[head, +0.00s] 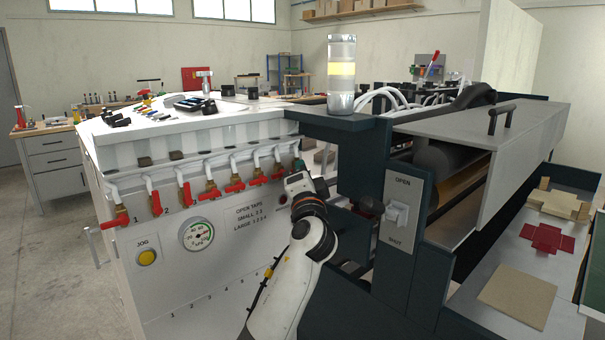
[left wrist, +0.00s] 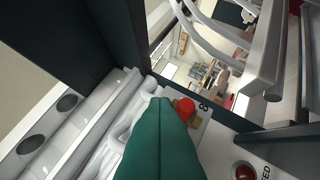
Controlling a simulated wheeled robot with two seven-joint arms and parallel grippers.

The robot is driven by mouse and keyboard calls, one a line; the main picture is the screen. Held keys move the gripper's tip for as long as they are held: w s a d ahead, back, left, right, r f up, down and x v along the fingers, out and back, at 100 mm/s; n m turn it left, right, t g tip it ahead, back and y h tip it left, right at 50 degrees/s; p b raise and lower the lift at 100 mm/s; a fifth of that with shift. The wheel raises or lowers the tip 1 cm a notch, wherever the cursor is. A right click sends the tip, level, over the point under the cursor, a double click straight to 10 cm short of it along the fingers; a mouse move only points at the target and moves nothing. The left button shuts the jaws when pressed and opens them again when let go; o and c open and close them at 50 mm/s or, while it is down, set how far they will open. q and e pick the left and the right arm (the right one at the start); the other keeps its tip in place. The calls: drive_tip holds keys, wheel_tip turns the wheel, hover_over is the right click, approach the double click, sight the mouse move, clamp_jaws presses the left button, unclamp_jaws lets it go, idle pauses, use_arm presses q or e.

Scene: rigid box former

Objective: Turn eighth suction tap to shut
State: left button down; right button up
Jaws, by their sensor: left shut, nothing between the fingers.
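A row of brass suction taps with red levers runs along the front of the white machine (head: 215,250). The eighth tap (head: 299,165) is at the right end of the row, partly hidden behind my left gripper (head: 297,181). In the left wrist view the shut green fingers (left wrist: 160,103) point at the panel, with nothing between them. The red lever and brass of a tap (left wrist: 184,106) show right beside the fingertips, next to a label reading 8. I cannot tell whether they touch, or the lever's exact angle. My right gripper is not in view.
A dark frame post with an OPEN/SHUT switch (head: 397,214) stands close to the right of my left arm. A pressure gauge (head: 196,234) and a yellow JOG button (head: 147,257) sit below the taps. A red button (left wrist: 245,172) shows in the left wrist view.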

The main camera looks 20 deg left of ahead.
use_arm(q)
drive_tip(key=shift+f, duration=0.55)
drive_tip(key=shift+s+d+f, duration=0.15)
drive_tip(key=shift+s, duration=0.1)
drive_tip(key=r+v, duration=0.1)
drive_tip(key=v, duration=0.5)
drive_tip(key=shift+s+f, duration=0.15)
drive_tip(key=shift+s, duration=0.35)
drive_tip(key=shift+d, duration=0.1)
